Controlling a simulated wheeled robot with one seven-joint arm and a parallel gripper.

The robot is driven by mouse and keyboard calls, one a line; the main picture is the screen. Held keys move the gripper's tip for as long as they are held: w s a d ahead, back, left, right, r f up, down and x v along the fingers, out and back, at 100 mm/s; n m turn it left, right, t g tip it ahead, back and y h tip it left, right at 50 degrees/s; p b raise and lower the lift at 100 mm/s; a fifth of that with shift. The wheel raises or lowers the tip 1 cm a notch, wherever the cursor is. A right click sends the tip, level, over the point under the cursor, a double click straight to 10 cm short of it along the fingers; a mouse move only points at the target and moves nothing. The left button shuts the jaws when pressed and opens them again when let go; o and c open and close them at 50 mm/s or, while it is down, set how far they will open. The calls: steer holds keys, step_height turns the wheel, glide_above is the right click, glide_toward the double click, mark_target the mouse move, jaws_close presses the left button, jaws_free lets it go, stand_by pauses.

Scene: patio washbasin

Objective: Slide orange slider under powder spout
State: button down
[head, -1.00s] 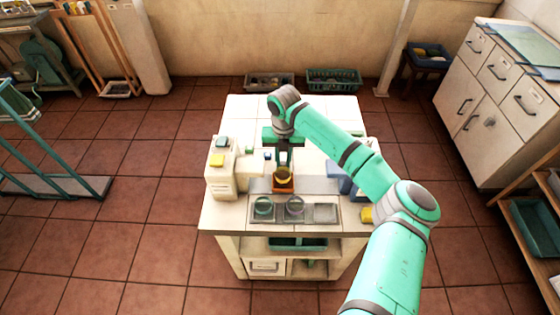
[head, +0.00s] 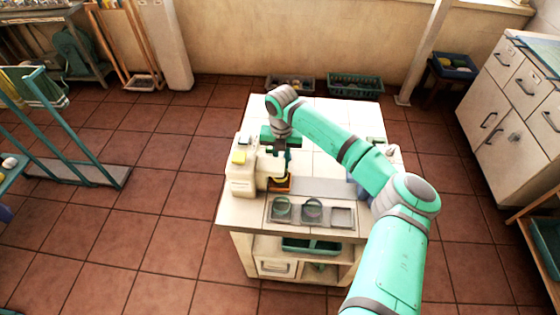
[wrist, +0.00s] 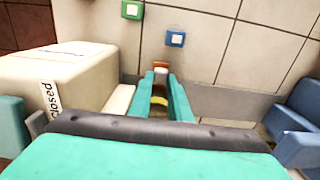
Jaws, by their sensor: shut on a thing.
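The orange slider (head: 286,189) sits on the counter at the right side of the white powder dispenser (head: 243,180), close against its spout (head: 272,166). A yellow round thing on the slider shows only in part. My gripper (head: 284,160) reaches down over the slider from behind. In the wrist view its two teal fingers (wrist: 162,85) are shut on the slider; an orange part (wrist: 160,65) shows at their tips and a yellow curved edge (wrist: 159,101) between them. The dispenser (wrist: 60,75) fills the left there and bears a "closed" label. The spout's outlet is hidden.
A blue block (wrist: 298,130) stands to the right. Small green (wrist: 132,9) and blue (wrist: 175,38) squares are on the tiles ahead.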

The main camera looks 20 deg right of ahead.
steer(key=c, duration=1.6)
jaws_free()
steer(key=shift+w+a, duration=0.15)
steer(key=shift+a, duration=0.15)
steer(key=shift+c, duration=0.2)
steer(key=shift+d, duration=0.1)
step_height(320, 180, up, 11)
